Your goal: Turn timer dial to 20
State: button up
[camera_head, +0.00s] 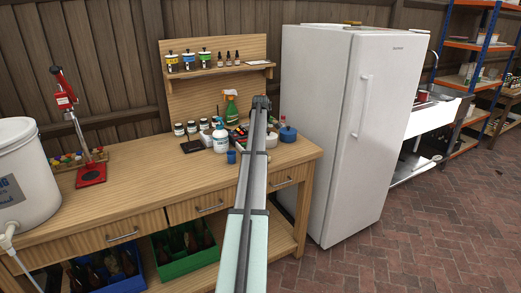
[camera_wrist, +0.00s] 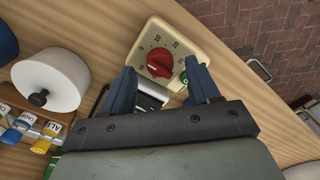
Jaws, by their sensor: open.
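The timer (camera_wrist: 178,42) is a cream box with a red dial (camera_wrist: 159,62) and numbers around it, at the top middle of the wrist view. Where the dial points cannot be read surely. A small green round part shows at its lower right corner. My gripper (camera_wrist: 160,70) is open, its two blue fingers apart on either side of the dial in the picture. Whether they touch it cannot be told. In the head view my gripper (camera_head: 261,103) is over the right part of the wooden bench, and the timer cannot be made out behind my arm.
A white round object (camera_wrist: 52,80) with a dark knob and small bottles (camera_wrist: 22,125) lie left in the wrist view. In the head view a blue pot (camera_head: 288,134), spray bottle (camera_head: 231,108) and blue cup (camera_head: 231,157) stand near. A white fridge (camera_head: 345,130) stands right of the bench (camera_head: 120,205).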

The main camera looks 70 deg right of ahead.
jog(key=shift+f, duration=0.9)
jog(key=shift+c, duration=0.3)
jog(key=c, duration=1)
